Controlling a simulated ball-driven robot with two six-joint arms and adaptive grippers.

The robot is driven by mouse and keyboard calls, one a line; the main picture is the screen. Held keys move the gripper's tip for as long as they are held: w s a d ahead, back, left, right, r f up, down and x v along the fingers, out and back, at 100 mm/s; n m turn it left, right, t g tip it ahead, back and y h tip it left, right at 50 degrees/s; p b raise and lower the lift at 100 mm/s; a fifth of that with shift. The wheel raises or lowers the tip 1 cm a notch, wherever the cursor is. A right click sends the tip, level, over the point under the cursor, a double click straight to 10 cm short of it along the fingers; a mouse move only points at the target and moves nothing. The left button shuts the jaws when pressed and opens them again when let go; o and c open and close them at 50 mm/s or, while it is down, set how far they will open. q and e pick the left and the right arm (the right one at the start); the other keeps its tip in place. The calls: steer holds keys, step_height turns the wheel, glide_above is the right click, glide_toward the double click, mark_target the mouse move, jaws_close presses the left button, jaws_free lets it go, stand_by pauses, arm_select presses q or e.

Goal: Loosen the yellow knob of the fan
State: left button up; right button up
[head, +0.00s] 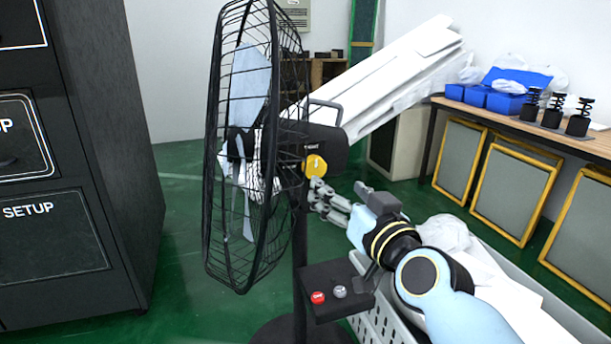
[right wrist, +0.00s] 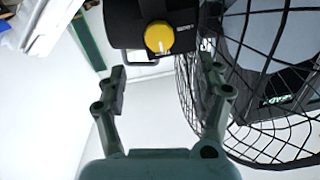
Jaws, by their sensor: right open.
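A black caged fan (head: 262,140) stands on a pole in the middle of the head view. Its yellow knob (head: 316,166) sits on the side of the black motor housing (head: 326,146). My right gripper (head: 314,192) is just below the knob, with its fingers pointing toward the pole side. In the right wrist view the yellow knob (right wrist: 159,37) shows with a white pointer line, beyond and between the open fingers. The right gripper (right wrist: 170,88) is open and empty, apart from the knob. My left gripper is not in view.
A control box with a red button (head: 318,297) and a grey button (head: 340,292) is on the pole below my right gripper. A grey crate (head: 373,318) with white bags stands at right. A dark cabinet (head: 120,130) is at left. The fan cage lies close to one finger.

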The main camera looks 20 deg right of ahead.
mark_target(317, 169)
steer(key=w, duration=0.9)
steer(key=shift+a+f, duration=0.1)
steer(key=shift+a, duration=0.25)
steer(key=shift+w, duration=0.65)
steer(key=c, duration=1.2)
steer(key=shift+o, duration=0.2)
